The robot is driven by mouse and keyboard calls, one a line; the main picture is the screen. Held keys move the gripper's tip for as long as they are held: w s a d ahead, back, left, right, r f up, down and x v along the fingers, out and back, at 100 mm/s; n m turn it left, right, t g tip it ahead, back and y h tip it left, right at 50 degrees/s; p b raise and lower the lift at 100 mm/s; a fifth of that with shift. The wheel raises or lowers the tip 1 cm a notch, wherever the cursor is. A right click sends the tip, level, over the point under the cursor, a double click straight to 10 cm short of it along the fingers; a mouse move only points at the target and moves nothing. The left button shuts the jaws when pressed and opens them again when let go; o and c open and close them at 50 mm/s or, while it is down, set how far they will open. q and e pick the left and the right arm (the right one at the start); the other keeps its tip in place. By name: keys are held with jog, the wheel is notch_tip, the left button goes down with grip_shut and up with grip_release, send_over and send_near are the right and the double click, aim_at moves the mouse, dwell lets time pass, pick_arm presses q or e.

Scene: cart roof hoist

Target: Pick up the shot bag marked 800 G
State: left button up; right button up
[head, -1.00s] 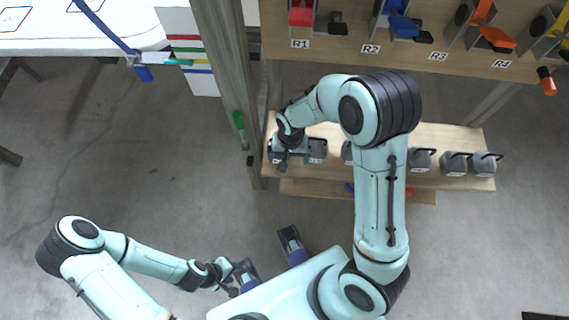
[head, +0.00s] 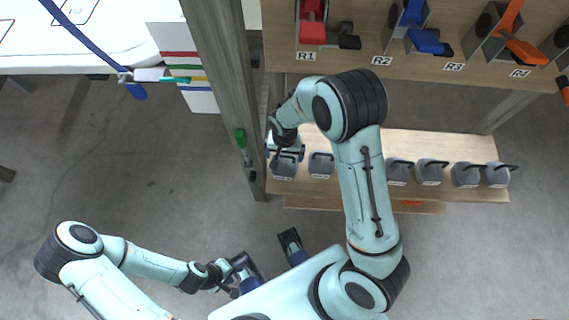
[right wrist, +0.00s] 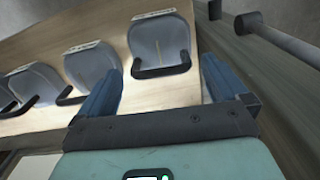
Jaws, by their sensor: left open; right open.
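Several grey shot bags with black handles stand in a row on a low wooden shelf (head: 450,145). Their white labels are too small to read, so I cannot tell which is marked 800 G. My right gripper (head: 286,152) is at the leftmost bag (head: 284,170). In the right wrist view its blue fingers (right wrist: 160,75) are apart, and the black handle of one grey bag (right wrist: 160,45) appears between them. I cannot tell whether they touch it. Another bag (head: 321,166) stands just right of it. My left gripper (head: 238,274) is open and empty, low over the floor.
Above is a wooden board (head: 365,60) with coloured levers labelled R1 to R4. A white table (head: 90,45) is at upper left.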

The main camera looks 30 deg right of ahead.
notch_tip(320, 180, down, 2)
jog(key=shift+f, duration=0.1)
jog(key=shift+w, duration=0.1)
grip_shut()
